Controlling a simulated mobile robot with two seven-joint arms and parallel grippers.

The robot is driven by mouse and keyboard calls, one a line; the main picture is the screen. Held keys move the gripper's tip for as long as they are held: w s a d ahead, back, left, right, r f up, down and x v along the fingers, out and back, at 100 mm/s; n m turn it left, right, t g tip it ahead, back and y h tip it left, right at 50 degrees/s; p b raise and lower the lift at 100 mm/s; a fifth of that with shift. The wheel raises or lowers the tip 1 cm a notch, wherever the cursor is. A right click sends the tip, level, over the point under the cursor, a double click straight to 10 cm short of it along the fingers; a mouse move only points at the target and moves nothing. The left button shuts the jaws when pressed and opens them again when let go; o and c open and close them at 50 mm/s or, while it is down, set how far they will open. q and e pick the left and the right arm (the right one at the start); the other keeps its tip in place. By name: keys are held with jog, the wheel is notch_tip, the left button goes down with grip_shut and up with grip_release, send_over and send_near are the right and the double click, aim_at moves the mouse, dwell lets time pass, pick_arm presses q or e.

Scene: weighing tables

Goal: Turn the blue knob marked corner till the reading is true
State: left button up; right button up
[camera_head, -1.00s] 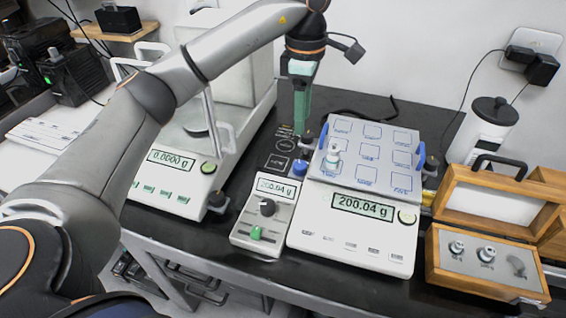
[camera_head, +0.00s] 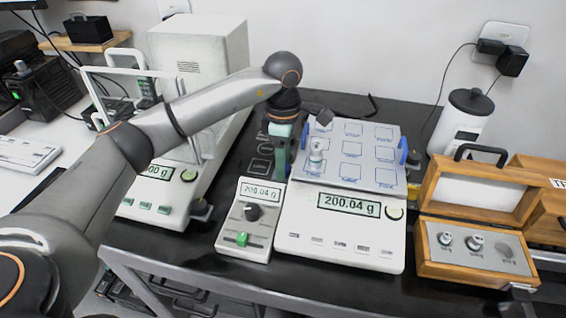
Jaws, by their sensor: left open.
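The balance (camera_head: 340,250) reads 200.04 g on its display (camera_head: 350,204). A small metal weight (camera_head: 316,158) stands on the left part of its blue-grey pan (camera_head: 375,170), which is marked with squares. The small console (camera_head: 230,238) on its left also reads 200.04 g and carries a black knob (camera_head: 253,212) and a green slider (camera_head: 242,239). My left gripper (camera_head: 281,170) is open and points down between the console and the balance's left side. It hides the place where a blue knob showed earlier; I cannot tell whether it touches the knob. My right gripper is out of view.
A wooden case (camera_head: 430,255) with weights stands open at the right. A white canister (camera_head: 460,125) is behind it. A second balance (camera_head: 150,208) with a glass shield stands at the left, under my arm. Dark table shows behind the pan.

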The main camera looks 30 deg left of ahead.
pick_arm(q)
jog(key=shift+f, duration=0.3)
grip_shut()
dwell(0.3)
